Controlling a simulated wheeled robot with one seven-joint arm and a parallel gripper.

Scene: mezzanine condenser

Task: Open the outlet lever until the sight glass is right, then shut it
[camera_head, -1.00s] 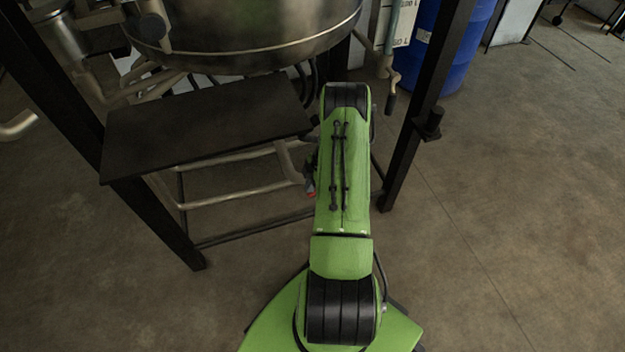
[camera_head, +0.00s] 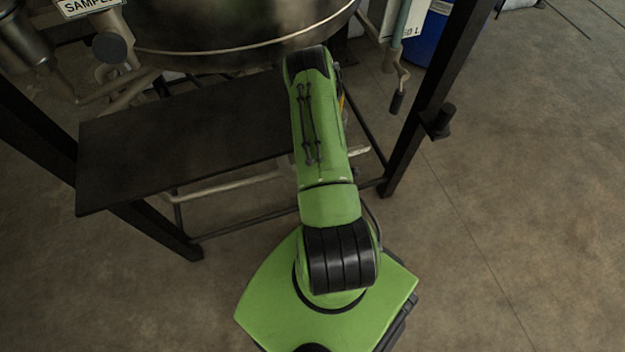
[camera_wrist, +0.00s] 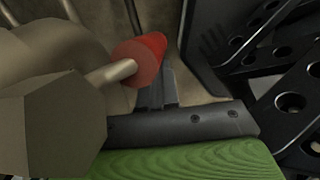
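A lever with a red grip (camera_wrist: 140,60) on a pale metal rod shows in the wrist view, beside dark gripper parts (camera_wrist: 180,85). I cannot tell whether the fingers touch or hold it. In the head view my green arm hides the gripper and this lever. The sight glass (camera_head: 401,22) is a pale upright tube beside a white scale board (camera_head: 413,20) marked in litres, at the upper right of the vessel. Its upper part is cut off and its level cannot be read.
The metal vessel (camera_head: 240,35) stands above a dark shelf (camera_head: 170,140) in a black frame (camera_head: 430,95). A black-handled valve (camera_head: 397,102) hangs below the sight glass. A blue drum (camera_head: 428,40) stands behind. A large pale fitting (camera_wrist: 50,120) is close at left in the wrist view. Floor at right is clear.

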